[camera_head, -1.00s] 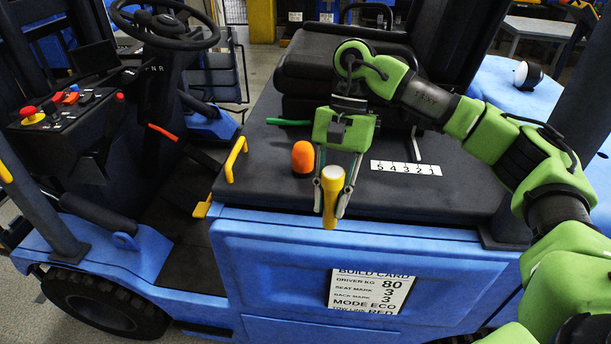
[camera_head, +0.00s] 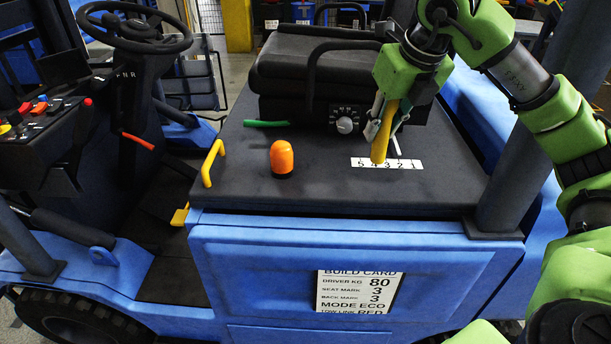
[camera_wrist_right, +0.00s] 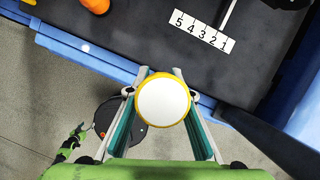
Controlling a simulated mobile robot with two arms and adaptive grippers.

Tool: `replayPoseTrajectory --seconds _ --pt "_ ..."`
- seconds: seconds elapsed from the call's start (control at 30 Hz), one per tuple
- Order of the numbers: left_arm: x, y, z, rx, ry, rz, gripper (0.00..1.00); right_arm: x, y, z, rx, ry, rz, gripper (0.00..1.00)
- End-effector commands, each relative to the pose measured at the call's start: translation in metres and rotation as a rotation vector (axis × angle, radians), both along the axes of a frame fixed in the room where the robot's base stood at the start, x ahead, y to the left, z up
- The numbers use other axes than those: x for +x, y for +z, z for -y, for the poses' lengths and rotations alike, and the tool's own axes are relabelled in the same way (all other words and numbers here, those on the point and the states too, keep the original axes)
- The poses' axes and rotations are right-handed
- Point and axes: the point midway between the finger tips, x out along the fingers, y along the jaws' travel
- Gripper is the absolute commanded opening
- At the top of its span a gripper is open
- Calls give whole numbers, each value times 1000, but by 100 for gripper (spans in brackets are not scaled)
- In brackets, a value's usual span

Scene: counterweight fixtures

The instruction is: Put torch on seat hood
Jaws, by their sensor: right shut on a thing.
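The torch (camera_head: 381,148) is yellow with a round white end. My right gripper (camera_head: 383,131) is shut on it and holds it roughly upright, slightly tilted, with the yellow end down. In the right wrist view, the torch's white end (camera_wrist_right: 163,100) faces the camera between the fingers. The seat hood (camera_head: 330,183) is the flat dark top below the seat. In the head view, the torch's lower end overlaps the number strip (camera_head: 387,163); I cannot tell whether it touches the hood. My left gripper is not clear; a small green and black part shows at left in the wrist view.
An orange beacon-like knob (camera_head: 282,158) stands on the hood left of the torch. A seat (camera_head: 318,66) with a dial panel (camera_head: 344,120) is behind. A green bar (camera_head: 265,124) and a yellow handle (camera_head: 212,163) are at left. The hood's front middle is clear.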

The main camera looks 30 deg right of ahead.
Motion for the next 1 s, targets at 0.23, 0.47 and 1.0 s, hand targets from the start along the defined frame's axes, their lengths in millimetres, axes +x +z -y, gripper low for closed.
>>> replayPoseTrajectory --seconds 0.23,0.47,1.0 --pt "-1 -3 -2 2 -1 -2 55 2 7 11 4 -199 -1 0" --pt "-4 -3 -3 3 -1 -5 55 50 -16 -4 8 -203 -8 0" --pt "-5 23 -3 4 0 -7 55 123 -79 -22 4 -204 -2 0"
